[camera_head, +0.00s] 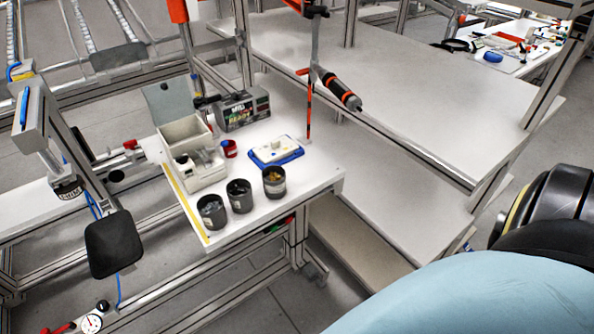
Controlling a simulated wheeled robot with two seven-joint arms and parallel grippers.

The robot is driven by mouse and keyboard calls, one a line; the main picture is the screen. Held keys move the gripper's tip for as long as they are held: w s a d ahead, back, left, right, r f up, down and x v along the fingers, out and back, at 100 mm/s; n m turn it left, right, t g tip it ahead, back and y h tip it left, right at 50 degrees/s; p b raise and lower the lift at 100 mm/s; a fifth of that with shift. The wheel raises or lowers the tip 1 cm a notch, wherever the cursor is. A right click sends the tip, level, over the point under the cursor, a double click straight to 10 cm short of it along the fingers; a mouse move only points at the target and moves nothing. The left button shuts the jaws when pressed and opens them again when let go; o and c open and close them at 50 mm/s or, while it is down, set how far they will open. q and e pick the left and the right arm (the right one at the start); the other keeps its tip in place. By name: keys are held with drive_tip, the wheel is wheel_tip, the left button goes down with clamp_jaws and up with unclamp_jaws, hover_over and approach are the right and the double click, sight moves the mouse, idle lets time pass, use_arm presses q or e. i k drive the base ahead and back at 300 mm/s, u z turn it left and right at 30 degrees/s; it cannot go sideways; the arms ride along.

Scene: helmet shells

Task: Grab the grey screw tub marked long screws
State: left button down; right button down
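Three dark grey tubs stand upright in a row near the front of a small white work table (318,178). The left tub (214,223) holds greyish small parts. The middle tub (241,205) looks dark inside with some small parts. The right tub (274,191) holds yellowish or brass-coloured parts and has a pale label on its front. The labels are too small to read, so I cannot tell which one is marked long screws. Neither of my grippers shows in the head view.
Behind the tubs are beige bins (205,176), a small red cup (229,149), a blue tray with a white block (275,150) and a grey box (243,109). A screwdriver (340,91) hangs above the table's right. A large white shelf (390,80) stands right.

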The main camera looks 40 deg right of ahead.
sight(273, 176)
drive_tip(key=z, duration=1.05)
drive_tip(key=i, duration=0.25)
drive_tip(key=z, duration=0.1)
